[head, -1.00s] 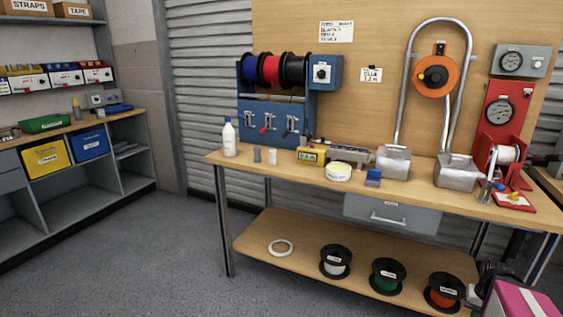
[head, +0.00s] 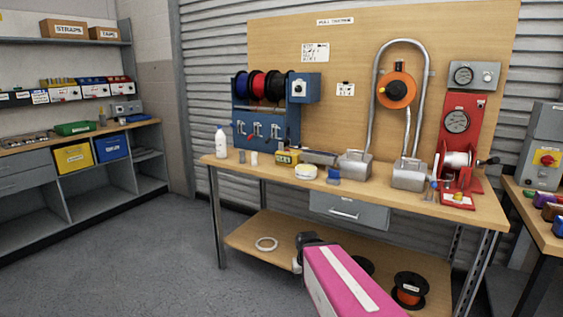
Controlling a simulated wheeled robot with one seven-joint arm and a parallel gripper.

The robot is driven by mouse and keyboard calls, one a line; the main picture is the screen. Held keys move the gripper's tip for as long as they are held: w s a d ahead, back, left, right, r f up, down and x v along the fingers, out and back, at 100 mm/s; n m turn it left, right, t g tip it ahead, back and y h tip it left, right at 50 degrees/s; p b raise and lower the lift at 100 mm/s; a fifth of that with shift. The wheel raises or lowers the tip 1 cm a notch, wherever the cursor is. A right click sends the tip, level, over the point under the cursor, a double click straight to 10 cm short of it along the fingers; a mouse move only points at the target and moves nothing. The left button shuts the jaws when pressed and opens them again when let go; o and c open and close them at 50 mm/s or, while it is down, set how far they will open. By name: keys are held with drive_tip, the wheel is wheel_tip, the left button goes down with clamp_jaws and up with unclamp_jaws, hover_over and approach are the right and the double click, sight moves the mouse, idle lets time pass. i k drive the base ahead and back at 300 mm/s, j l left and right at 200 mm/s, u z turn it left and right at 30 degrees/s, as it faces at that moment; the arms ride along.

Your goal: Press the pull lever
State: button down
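The red puller machine (head: 459,130) stands at the right end of the workbench, with a round gauge on its upright and a pale drum (head: 457,160). A dark-knobbed handle (head: 488,161) sticks out to the right of the drum. A small yellow knob (head: 458,196) sits on its red base. I cannot tell for certain which of these is the pull lever. My pink and white arm reaches up from the bottom edge. Its dark end (head: 308,242) is in front of the lower shelf, well left of and below the machine. The fingers cannot be made out.
The workbench (head: 290,178) holds a white bottle (head: 221,142), metal conduit boxes (head: 409,177) with a looped pipe, and a blue lever unit (head: 262,128). A drawer (head: 348,211) hangs below. Another table with a grey switch box (head: 543,150) stands right. Open floor lies at left.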

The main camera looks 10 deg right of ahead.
sight(480, 164)
drive_tip(key=z, duration=1.85)
drive_tip(key=l, duration=0.15)
drive_tip(key=j, duration=0.2)
drive_tip(key=i, duration=0.05)
